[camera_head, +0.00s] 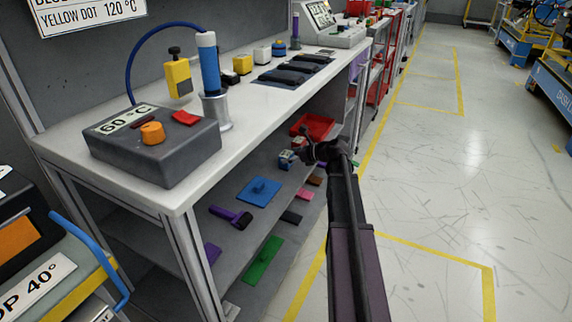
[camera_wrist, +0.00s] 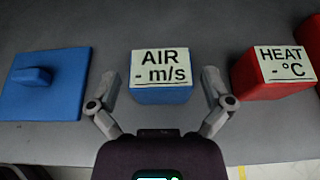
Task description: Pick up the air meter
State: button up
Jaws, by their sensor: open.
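The air meter (camera_wrist: 161,72) is a blue box with a white top label reading "AIR - m/s". It sits in the upper middle of the wrist view, on a grey shelf. In the head view the air meter (camera_head: 286,159) is small, on the lower shelf of the bench beside my gripper (camera_head: 306,148). In the wrist view my gripper (camera_wrist: 162,84) is open and empty. Its two fingers stand left and right of the meter, with a gap on each side. How far above or before it they are is hard to tell.
The white worktop (camera_head: 253,98) overhangs the lower shelf. Open floor (camera_head: 430,190) lies to the right.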

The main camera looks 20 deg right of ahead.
jog(key=shift+w+a+f, duration=0.2)
jog(key=shift+w+a, duration=0.15)
jog(key=shift+w, duration=0.1)
jog(key=c, duration=1.1)
